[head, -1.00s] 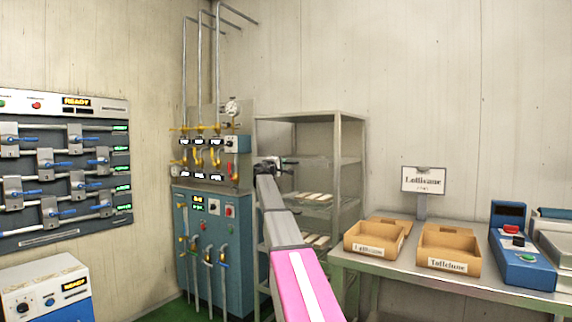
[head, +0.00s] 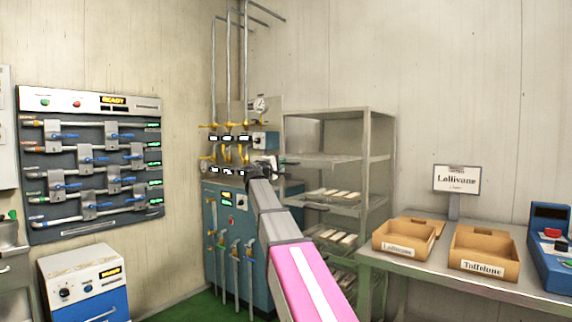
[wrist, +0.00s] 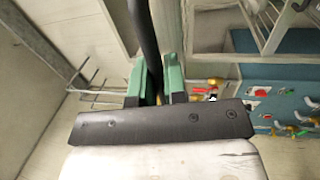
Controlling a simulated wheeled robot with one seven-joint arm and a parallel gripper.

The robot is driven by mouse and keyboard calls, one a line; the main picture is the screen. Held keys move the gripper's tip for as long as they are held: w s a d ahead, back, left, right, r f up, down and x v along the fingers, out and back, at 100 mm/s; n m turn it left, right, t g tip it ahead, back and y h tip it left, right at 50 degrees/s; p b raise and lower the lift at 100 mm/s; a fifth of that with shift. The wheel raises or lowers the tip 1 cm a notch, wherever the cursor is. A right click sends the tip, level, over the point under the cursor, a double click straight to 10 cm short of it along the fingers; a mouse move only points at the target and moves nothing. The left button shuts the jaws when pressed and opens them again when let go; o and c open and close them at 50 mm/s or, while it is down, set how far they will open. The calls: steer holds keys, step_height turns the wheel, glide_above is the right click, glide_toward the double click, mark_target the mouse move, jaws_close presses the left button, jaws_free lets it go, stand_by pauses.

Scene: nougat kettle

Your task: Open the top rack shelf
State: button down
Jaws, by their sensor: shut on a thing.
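The grey metal rack (head: 378,150) stands in the corner, right of the teal valve cabinet. Its upper shelf (head: 330,160) looks empty, and a lower shelf (head: 345,199) carries pale bars. My gripper (head: 275,162) is in front of the rack's left side, at about upper shelf height. In the wrist view its green fingers (wrist: 158,88) are shut on a dark bar (wrist: 143,35) that runs up between them. Wire parts (wrist: 92,80) show left of the fingers and a wire frame (wrist: 268,22) at upper right. My arm hides part of the rack's left side and the cabinet.
The valve cabinet (head: 228,215) with pipes is close left of my arm. A table (head: 420,277) with cardboard boxes (head: 484,254) and a Lollivane sign (head: 457,179) stands right. A blue-white unit (head: 84,284) is at lower left. Green floor shows between it and the cabinet.

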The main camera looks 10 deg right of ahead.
stand_by(0.3)
steer(key=c, duration=1.2)
jaws_free()
steer(key=shift+a, duration=0.1)
steer(key=v, duration=1)
steer(key=shift+s+a, duration=0.25)
steer(key=shift+s, duration=0.05)
steer(key=shift+f, duration=0.15)
steer(key=s+d+f+m+g+y, duration=0.1)
steer(key=s+d+f+g+y, duration=0.15)
steer(key=f, duration=0.95)
steer(key=s+d+f+m+g+y, duration=0.1)
steer(key=s+f+g+y, duration=0.15)
steer(key=f, duration=1.05)
steer(key=s+d+f+m+g+y, duration=0.1)
steer(key=s+d+f+y, duration=0.2)
steer(key=f, duration=0.9)
steer(key=s+a+f+m+g+y, duration=0.2)
steer(key=s+a+f+g+y, duration=0.1)
steer(key=s+f, duration=0.8)
steer(key=s+a+f+m+g+y, duration=0.2)
steer(key=s+f+y, duration=0.3)
steer(key=s+f, duration=0.6)
step_height(320, 180, down, 2)
steer(key=shift+a+f+m+g, duration=0.15)
steer(key=shift+a+m+g, duration=0.2)
steer(key=shift+g, duration=0.35)
